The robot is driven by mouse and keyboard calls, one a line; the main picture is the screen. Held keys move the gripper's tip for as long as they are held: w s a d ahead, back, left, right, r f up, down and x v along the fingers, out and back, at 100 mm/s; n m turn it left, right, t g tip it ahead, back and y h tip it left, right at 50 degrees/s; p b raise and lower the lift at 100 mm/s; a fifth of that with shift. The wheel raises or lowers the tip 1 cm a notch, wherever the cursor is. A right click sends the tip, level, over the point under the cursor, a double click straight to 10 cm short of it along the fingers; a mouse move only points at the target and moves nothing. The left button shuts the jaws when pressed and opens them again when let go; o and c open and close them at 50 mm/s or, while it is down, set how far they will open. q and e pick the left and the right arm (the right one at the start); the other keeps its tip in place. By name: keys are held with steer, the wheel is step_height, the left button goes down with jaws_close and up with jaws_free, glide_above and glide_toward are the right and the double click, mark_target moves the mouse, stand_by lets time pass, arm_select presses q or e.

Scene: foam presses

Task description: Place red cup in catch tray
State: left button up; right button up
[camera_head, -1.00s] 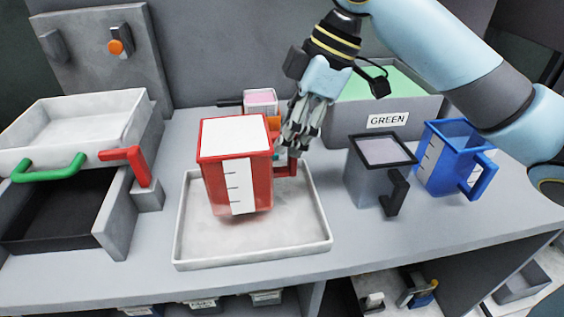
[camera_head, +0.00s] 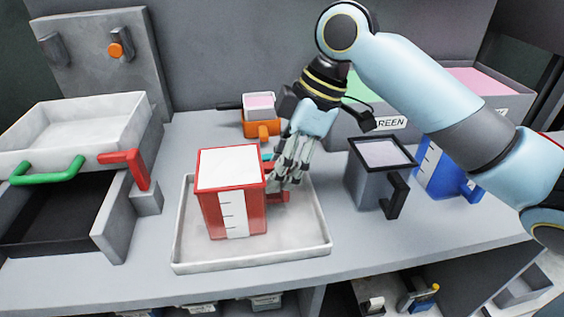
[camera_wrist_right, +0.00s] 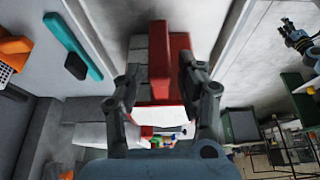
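The red cup (camera_head: 213,169), with a white scale strip and pink-white contents, stands upright inside the white catch tray (camera_head: 249,257), toward its left side. It appears to rest on the tray floor. My right gripper (camera_head: 283,181) is at the cup's handle, on its right side. In the right wrist view, the red handle (camera_wrist_right: 160,75) lies between the two fingers of my right gripper (camera_wrist_right: 159,85), with gaps that look open. My left gripper (camera_wrist_right: 298,38) seems to show small at the right edge of that view; its fingers are too small to judge.
A grey cup (camera_head: 365,183) and a blue cup (camera_head: 433,172) stand right of the tray. An orange cup (camera_head: 258,128) and a box labelled GREEN (camera_head: 358,124) are behind. A press with green and red handles (camera_head: 124,157) stands left.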

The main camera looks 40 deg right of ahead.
steer(key=p+v, duration=0.1)
steer(key=v, duration=1.1)
steer(key=shift+s+r+p, duration=0.1)
steer(key=shift+p, duration=0.2)
stand_by(0.3)
